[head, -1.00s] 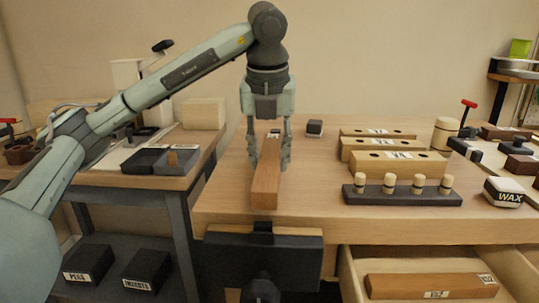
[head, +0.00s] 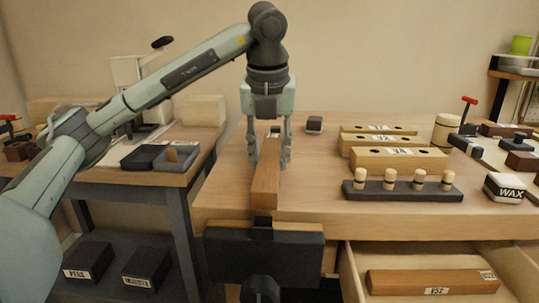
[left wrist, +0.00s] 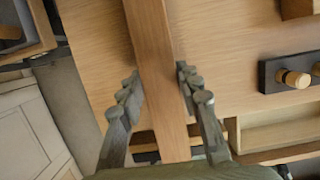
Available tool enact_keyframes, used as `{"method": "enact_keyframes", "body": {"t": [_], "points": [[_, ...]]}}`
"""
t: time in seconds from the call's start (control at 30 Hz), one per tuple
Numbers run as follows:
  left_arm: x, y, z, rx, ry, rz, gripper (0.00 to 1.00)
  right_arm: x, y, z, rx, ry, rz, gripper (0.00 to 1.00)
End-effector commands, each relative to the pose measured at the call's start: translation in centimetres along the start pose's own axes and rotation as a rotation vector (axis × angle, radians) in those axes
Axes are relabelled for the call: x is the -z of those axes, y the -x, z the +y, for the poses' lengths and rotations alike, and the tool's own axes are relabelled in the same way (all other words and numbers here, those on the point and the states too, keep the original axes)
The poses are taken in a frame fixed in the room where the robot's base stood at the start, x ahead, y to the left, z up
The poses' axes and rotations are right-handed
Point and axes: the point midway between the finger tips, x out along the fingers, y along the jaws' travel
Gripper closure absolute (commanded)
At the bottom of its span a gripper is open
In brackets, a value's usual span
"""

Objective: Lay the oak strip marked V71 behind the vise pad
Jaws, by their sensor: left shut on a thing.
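The oak strip (head: 266,186) is a long brown bar, running front to back on or just above the bench's left part; I cannot tell whether it touches. A pale label shows near its far end, too small to read. My left gripper (head: 269,163) points down, its fingers either side of the strip, shut on it. In the left wrist view the strip (left wrist: 158,75) passes between the fingers. The dark vise (head: 263,254) is on the bench's front edge, just in front of the strip's near end. My right gripper is not in view.
Right of the strip are several labelled drilled wooden blocks (head: 398,158), a dark peg rack (head: 403,192) and a WAX block (head: 505,187). A small dark block (head: 314,124) stands behind. An open drawer (head: 350,277) below holds another labelled bar (head: 431,283).

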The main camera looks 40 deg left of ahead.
Motion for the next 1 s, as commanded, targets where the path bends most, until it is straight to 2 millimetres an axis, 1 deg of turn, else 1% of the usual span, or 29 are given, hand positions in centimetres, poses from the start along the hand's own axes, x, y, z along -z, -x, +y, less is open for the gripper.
{"method": "enact_keyframes", "body": {"t": [0.3, 0.73, 1.0], "points": [[0.2, -0.7, 0.0, 0.001, 0.000, -0.001, 1.00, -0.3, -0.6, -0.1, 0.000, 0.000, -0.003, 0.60], [0.2, -0.7, 0.0, 0.001, 0.000, -0.001, 1.00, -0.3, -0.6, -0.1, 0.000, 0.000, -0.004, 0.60], [0.3, -1.2, 0.0, 0.001, 0.000, -0.001, 1.00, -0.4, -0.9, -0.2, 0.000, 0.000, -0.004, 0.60]]}}
